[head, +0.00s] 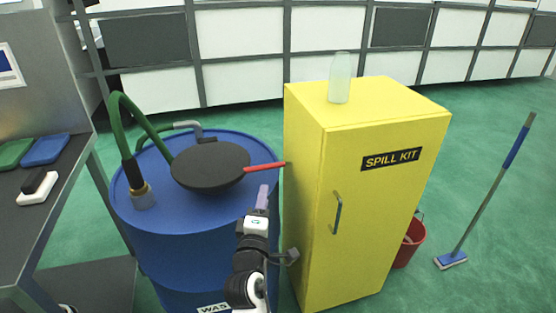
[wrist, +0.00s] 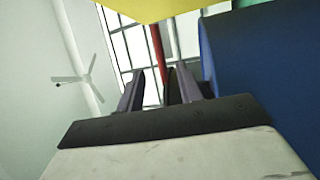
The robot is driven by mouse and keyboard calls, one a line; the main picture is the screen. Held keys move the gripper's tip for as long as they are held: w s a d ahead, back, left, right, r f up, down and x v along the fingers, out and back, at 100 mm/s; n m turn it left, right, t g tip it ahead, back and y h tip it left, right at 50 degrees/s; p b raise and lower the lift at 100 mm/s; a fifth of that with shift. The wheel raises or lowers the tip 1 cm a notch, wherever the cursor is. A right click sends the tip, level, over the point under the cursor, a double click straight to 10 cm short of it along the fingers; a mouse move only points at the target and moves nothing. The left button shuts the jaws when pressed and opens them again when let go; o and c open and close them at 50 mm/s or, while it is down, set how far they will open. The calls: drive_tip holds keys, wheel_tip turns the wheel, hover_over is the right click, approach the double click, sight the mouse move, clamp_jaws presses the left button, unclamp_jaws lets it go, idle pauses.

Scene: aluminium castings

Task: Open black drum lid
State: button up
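The black drum lid (head: 208,165) is a shallow dark disc on top of the blue drum (head: 135,235). Its red handle (head: 264,167) sticks out to the right, towards the yellow cabinet. My gripper (head: 263,197) is just below the handle in the head view, in front of the drum, pointing up. In the wrist view my gripper (wrist: 160,75) shows two fingers apart, with the red handle (wrist: 156,48) beyond the gap. I see no grip on the handle. Blue drum wall (wrist: 255,70) fills the right of the wrist view.
The yellow spill kit cabinet (head: 310,190) stands close on the drum's right, with a clear bottle (head: 340,78) on top. A green hose (head: 122,130) rises from the drum's left. A grey bench (head: 60,200) is at left. A red bucket (head: 410,243) and mop (head: 490,195) stand at right.

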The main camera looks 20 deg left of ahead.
drive_tip(key=p+x, duration=0.3)
drive_tip(key=x, duration=1)
drive_tip(key=shift+a+r, duration=0.1)
drive_tip(key=shift+r, duration=0.1)
clamp_jaws()
